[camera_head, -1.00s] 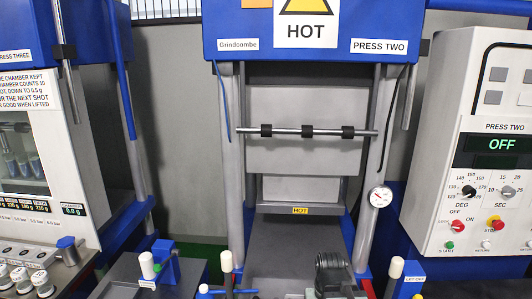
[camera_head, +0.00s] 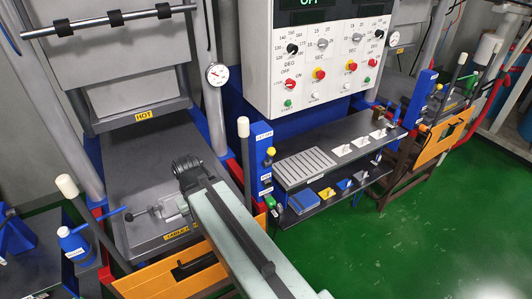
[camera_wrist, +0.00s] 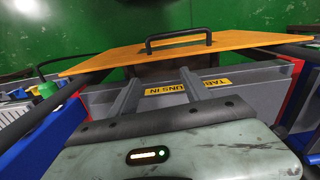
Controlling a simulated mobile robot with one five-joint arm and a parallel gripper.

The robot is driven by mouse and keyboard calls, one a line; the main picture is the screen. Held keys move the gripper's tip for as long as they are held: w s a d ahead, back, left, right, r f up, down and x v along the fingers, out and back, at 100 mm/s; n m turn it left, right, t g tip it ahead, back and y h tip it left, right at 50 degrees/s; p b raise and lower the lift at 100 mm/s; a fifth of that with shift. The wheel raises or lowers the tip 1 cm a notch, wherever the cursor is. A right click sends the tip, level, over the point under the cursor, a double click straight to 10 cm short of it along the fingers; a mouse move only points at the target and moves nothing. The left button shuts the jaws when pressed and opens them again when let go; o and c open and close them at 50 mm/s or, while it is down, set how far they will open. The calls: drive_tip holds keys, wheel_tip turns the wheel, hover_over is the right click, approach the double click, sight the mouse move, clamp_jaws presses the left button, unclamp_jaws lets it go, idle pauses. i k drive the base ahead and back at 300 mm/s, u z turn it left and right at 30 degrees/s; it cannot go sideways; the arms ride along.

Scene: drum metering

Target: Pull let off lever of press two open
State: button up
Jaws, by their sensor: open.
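A blue upright block labelled LET OFF (camera_head: 264,138) stands right of press two's table in the head view. A yellow knob (camera_head: 270,152) shows on its side. A white-topped black rod (camera_head: 243,127) stands just left of it; I cannot tell which of these is the lever. My gripper (camera_wrist: 160,73) is open and empty in the wrist view, its two grey fingers pointing toward an orange panel (camera_wrist: 110,60) with a black handle (camera_wrist: 180,41). The fingers are apart from the lever block.
Press two's grey table (camera_head: 140,190) and a second white-topped rod (camera_head: 67,187) are at left. A dark shelf unit (camera_head: 325,155) with small trays stands right of the let-off block. Green floor (camera_head: 420,240) is open at lower right.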

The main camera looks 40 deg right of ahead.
sight(271, 151)
drive_tip(key=z, duration=0.05)
drive_tip(key=k, duration=0.5)
drive_tip(key=u, duration=2.55)
drive_tip(key=i, duration=0.6)
drive_tip(key=z, duration=2.5)
